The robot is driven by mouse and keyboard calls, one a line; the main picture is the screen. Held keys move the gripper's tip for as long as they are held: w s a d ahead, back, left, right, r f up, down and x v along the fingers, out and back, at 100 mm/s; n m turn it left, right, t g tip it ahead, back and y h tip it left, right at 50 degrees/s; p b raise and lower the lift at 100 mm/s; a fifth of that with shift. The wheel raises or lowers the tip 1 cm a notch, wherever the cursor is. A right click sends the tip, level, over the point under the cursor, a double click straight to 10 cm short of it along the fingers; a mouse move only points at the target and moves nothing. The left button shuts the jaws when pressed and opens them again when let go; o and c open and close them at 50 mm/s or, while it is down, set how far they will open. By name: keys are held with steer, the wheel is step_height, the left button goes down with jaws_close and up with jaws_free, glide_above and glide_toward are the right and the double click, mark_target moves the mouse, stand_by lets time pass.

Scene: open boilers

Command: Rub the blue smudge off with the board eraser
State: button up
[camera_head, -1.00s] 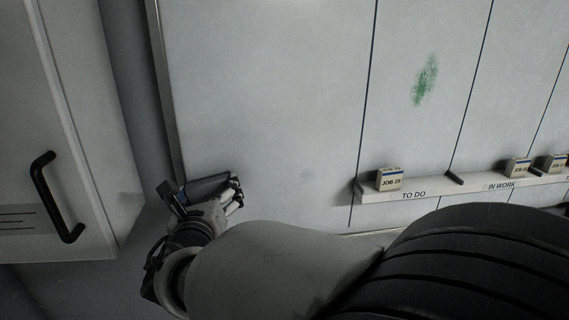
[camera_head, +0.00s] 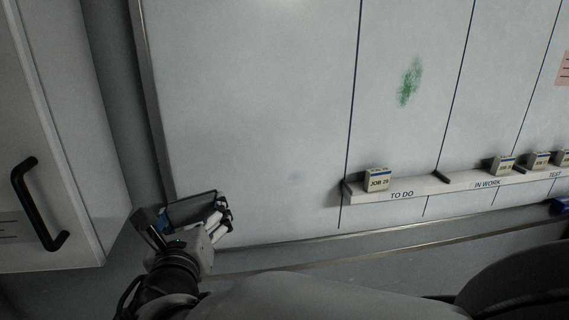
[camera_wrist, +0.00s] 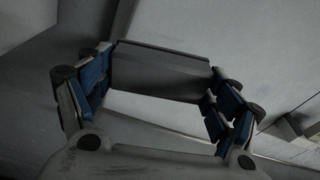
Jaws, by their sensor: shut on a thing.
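The board eraser is a dark grey block (camera_head: 190,208) held at the lower left corner of the whiteboard (camera_head: 250,100). My gripper (camera_head: 187,214) is shut on it, with a finger at each end. In the wrist view the eraser (camera_wrist: 160,72) spans between the two blue-padded fingers of my gripper (camera_wrist: 163,78). I cannot tell whether the eraser touches the board. A green smudge (camera_head: 410,80) is on the board in the upper right. No clear blue smudge shows; a very faint bluish spot (camera_head: 295,179) is right of the eraser.
A white ledge (camera_head: 415,190) carries several small labelled blocks, the nearest marked JOB (camera_head: 377,180). A cabinet with a black handle (camera_head: 38,205) stands at the left. A blue thing (camera_head: 562,205) is at the right edge. Bare board lies between eraser and ledge.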

steer(key=shift+s, duration=0.1)
steer(key=shift+v, duration=1.45)
steer(key=shift+f, duration=0.15)
